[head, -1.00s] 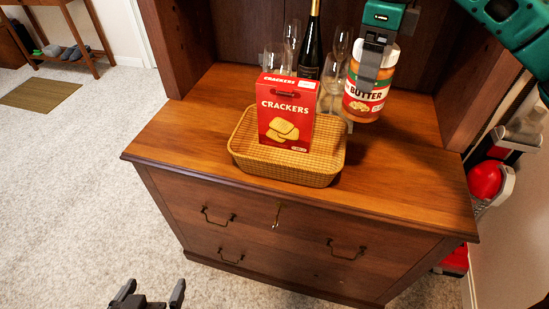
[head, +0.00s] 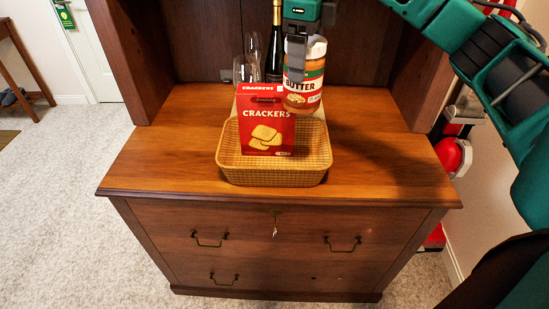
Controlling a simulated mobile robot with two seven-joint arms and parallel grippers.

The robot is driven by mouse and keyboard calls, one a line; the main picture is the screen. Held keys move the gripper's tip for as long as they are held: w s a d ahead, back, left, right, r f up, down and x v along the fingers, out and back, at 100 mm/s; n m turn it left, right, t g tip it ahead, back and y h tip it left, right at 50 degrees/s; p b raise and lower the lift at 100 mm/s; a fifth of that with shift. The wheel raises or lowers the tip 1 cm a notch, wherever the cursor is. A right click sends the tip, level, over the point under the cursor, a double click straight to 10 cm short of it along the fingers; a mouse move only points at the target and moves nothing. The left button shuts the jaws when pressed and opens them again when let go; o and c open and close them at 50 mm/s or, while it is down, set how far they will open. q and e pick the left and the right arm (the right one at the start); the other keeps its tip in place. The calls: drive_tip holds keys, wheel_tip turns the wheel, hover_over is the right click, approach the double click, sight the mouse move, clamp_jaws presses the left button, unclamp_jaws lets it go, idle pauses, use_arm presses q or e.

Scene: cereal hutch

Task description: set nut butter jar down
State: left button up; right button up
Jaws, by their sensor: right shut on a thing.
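The nut butter jar (head: 304,82) has a white lid and a label reading "BUTTER". My right gripper (head: 299,50) comes down from above and is shut on the jar. The jar is upright over the right part of the wicker basket (head: 272,170), right of the red crackers box (head: 265,120). Its base shows above the basket's front rim; I cannot tell whether it touches anything. The crackers box stands in the left part of the basket, which sits on the wooden hutch top (head: 385,165). My left gripper is not in view.
A dark bottle (head: 274,45) and clear glasses (head: 246,60) stand behind the basket, partly hidden. Hutch side walls (head: 132,65) rise left and right. The hutch top is clear on both sides of the basket. Red items (head: 449,155) hang at the right.

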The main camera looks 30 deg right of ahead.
use_arm(q)
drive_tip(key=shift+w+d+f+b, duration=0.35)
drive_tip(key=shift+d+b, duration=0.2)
drive_tip(key=shift+b, duration=0.45)
use_arm(e)
wheel_tip(320, 180, down, 20)
drive_tip(key=shift+r, duration=0.25)
drive_tip(key=shift+f, duration=0.2)
drive_tip(key=o, duration=1.2)
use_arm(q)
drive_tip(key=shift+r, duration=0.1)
use_arm(e)
drive_tip(key=shift+r, duration=0.1)
